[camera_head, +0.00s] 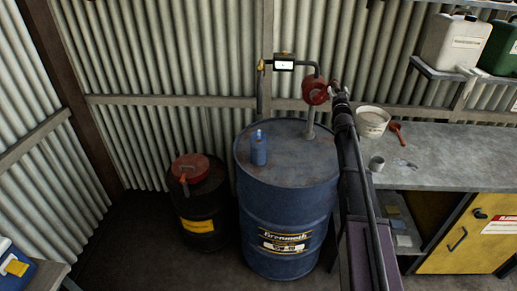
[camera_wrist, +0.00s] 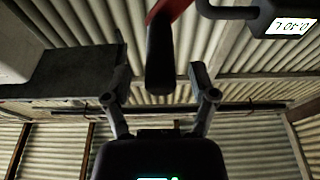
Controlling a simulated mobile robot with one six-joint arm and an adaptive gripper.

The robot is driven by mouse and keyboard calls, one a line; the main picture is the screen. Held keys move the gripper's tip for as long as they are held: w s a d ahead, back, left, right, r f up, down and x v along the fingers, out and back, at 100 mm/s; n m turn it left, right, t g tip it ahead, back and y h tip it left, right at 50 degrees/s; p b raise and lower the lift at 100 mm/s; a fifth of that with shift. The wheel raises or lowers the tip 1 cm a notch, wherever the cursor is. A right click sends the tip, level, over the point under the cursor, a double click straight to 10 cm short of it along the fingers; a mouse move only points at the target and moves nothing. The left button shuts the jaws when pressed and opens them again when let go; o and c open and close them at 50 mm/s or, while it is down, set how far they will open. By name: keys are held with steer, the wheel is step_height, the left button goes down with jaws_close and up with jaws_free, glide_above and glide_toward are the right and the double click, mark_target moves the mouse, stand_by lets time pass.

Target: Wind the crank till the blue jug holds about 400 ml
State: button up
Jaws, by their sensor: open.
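A rusty blue drum (camera_head: 285,205) carries a red rotary pump (camera_head: 315,92) on a grey pipe. The blue jug (camera_head: 258,150) stands upright on the left part of the drum's lid; its contents cannot be seen. A spout pipe with a meter (camera_head: 284,64) runs from the pump to the left and ends above the jug. My gripper (camera_head: 338,90) is just right of the pump. In the wrist view my gripper (camera_wrist: 160,72) is open, with a dark crank handle (camera_wrist: 160,55) between its fingers, apart from both. The meter display (camera_wrist: 293,24) appears upside down, its digits unclear.
A dark drum with a red lid (camera_head: 192,200) stands left of the blue drum. A grey workbench (camera_head: 450,155) on the right holds a white bucket (camera_head: 372,121), a red scoop (camera_head: 397,132) and a grey cup (camera_head: 376,163). Corrugated walls stand close behind.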

steer(key=r+v, duration=0.2)
steer(key=v, duration=0.6)
steer(key=shift+s, duration=0.25)
steer(key=shift+f, duration=0.1)
stand_by(0.6)
steer(key=s+a+f+m+g+h, duration=0.1)
steer(key=s+f+m+g+h, duration=0.1)
steer(key=s+f+g, duration=1.1)
steer(key=s+a+f+g, duration=0.2)
steer(key=s+f, duration=0.1)
steer(key=s, duration=0.6)
steer(key=s+a+f+n+g+y, duration=0.1)
steer(key=s+a+f+g, duration=0.1)
steer(key=s, duration=0.6)
steer(key=s+a+f+n+g+y, duration=0.1)
steer(key=s+a+f+g, duration=0.1)
steer(key=s+f, duration=0.3)
steer(key=s+g, duration=0.1)
steer(key=s, duration=0.3)
steer(key=shift+s+g, duration=0.35)
steer(key=shift+g, duration=0.05)
steer(key=shift+c, duration=0.2)
